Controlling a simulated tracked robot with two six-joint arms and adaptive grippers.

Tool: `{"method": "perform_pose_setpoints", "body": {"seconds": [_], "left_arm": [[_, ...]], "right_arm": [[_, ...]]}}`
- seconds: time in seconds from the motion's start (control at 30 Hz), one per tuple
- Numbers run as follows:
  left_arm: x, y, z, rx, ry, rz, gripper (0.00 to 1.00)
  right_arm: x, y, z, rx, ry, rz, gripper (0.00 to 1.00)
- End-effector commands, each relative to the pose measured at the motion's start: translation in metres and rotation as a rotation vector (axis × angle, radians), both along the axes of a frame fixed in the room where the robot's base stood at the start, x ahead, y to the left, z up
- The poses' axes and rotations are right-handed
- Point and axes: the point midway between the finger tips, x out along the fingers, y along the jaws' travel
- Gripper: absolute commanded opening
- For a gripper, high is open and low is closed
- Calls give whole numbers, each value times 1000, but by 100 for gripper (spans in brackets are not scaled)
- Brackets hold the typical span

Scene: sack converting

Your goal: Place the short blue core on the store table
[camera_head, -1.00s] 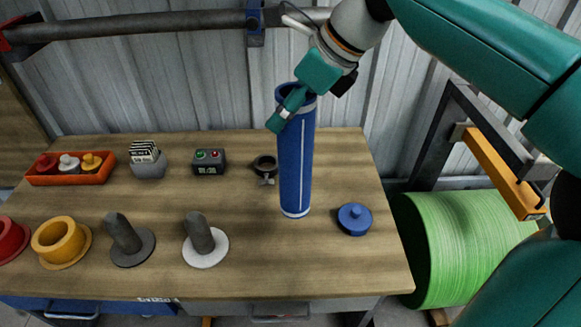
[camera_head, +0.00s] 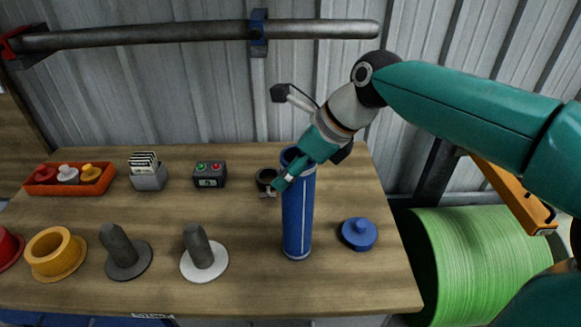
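The blue core (camera_head: 298,217) is an upright blue tube with a pale seam line, at the front right of the wooden table (camera_head: 240,290). My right gripper (camera_head: 288,176) comes in from the right and is shut on the core's upper rim, covering part of its mouth. The core's lower end appears at or very near the table top; I cannot tell whether it touches. My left gripper is not in view.
A blue knobbed disc (camera_head: 359,233) lies right of the core. A dark ring clamp (camera_head: 266,181) is behind its left side. Left are a white-based peg (camera_head: 204,254), a dark peg (camera_head: 125,252), a yellow flanged ring (camera_head: 55,254), a button box (camera_head: 209,174) and an orange tray (camera_head: 100,186).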

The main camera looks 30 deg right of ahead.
Motion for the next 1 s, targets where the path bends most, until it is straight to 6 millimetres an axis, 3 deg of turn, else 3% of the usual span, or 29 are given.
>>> {"method": "perform_pose_setpoints", "body": {"seconds": [0.13,0.17,0.3,0.73,1.0], "left_arm": [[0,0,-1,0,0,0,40],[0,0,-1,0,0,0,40],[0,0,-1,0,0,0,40],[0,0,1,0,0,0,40],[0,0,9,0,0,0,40]], "right_arm": [[0,0,-2,0,-2,-1,0],[0,0,-2,0,0,0,68],[0,0,-2,0,1,1,89],[-1,-1,5,0,-2,-1,89],[-19,-15,42,-1,-4,-1,89]]}}
